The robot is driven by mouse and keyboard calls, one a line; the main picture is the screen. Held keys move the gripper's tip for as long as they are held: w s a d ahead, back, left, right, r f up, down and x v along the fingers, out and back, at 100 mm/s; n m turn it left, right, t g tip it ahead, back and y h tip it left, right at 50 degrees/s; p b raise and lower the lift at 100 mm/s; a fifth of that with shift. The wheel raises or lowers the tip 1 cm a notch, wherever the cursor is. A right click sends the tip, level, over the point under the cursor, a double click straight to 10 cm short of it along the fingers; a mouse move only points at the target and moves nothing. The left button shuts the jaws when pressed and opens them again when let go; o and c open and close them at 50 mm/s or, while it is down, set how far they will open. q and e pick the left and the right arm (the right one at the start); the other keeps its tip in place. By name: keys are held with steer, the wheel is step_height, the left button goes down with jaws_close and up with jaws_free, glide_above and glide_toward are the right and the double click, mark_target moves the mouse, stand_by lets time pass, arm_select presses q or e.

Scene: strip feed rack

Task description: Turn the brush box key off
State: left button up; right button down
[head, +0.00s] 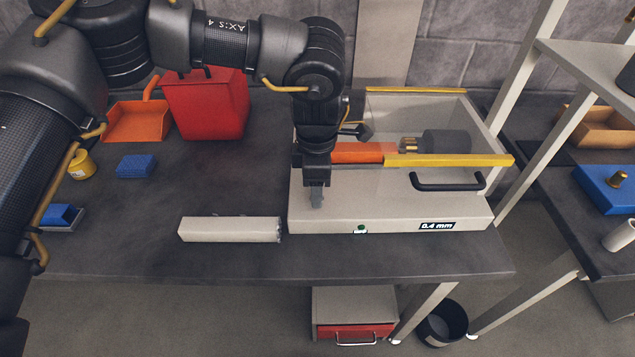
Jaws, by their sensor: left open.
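The brush box (330,221) is a low pale machine on the dark table, with a clear yellow-edged cover (460,160), a black handle (447,182) and an orange roller inside. Its front face has a "0.4 mm" label and a small green light (361,229). My left gripper (317,202) is open and points down over the left part of the box's top, behind the front edge. I cannot make out the key; the gripper may cover it. Whether the fingertips touch anything is unclear. My right gripper is not in view.
A pale bar (230,229) lies at the box's left. A red bin (208,105), an orange dustpan (135,122), a blue block (136,166) and a yellow pot (81,164) stand at left. A rack post (535,125) rises at right. The table's middle left is clear.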

arm_select(q)
steer(key=shift+r, duration=0.1)
step_height(320, 180, up, 11)
steer(key=shift+b, duration=0.4)
steer(key=shift+f, duration=0.2)
